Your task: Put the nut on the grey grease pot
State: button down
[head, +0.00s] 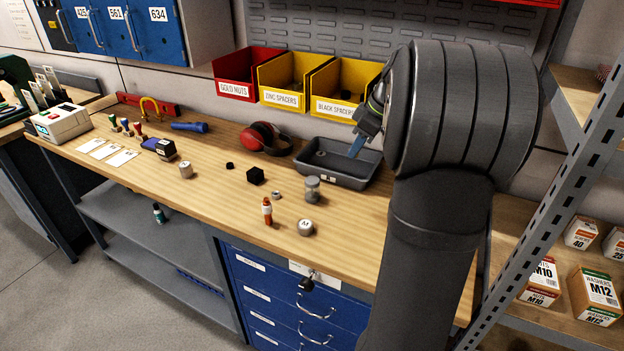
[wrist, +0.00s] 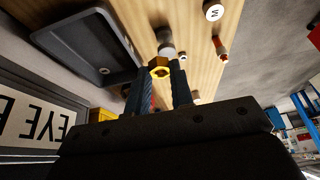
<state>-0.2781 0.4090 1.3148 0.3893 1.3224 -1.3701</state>
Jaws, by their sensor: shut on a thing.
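My gripper (wrist: 160,74) is shut on a gold hexagonal nut (wrist: 159,67), held between the blue fingertips. In the head view my gripper (head: 355,151) hangs in front of the grey tray, and the nut cannot be made out there. A grey, jar-like cylinder (head: 312,190), which looks like the grease pot, stands upright on the bench just in front of the tray. In the wrist view this pot (wrist: 165,42) shows just beyond the nut, partly covered by it. The nut appears apart from the pot; the height between them is hard to judge.
The grey tray (head: 328,179) holds a small ring-like part. Red ear defenders (head: 266,139) and parts bins (head: 285,79) are behind.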

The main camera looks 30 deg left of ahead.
send_over(311, 179)
jog(key=d, duration=0.1)
jog(key=f, duration=0.6)
jog(key=shift+d+f, duration=0.2)
jog(key=shift+f, duration=2.15)
jog(key=shift+f, duration=0.15)
jog(key=c, duration=1.3)
grip_release()
jog(key=shift+o, duration=0.2)
jog(key=v, duration=1.2)
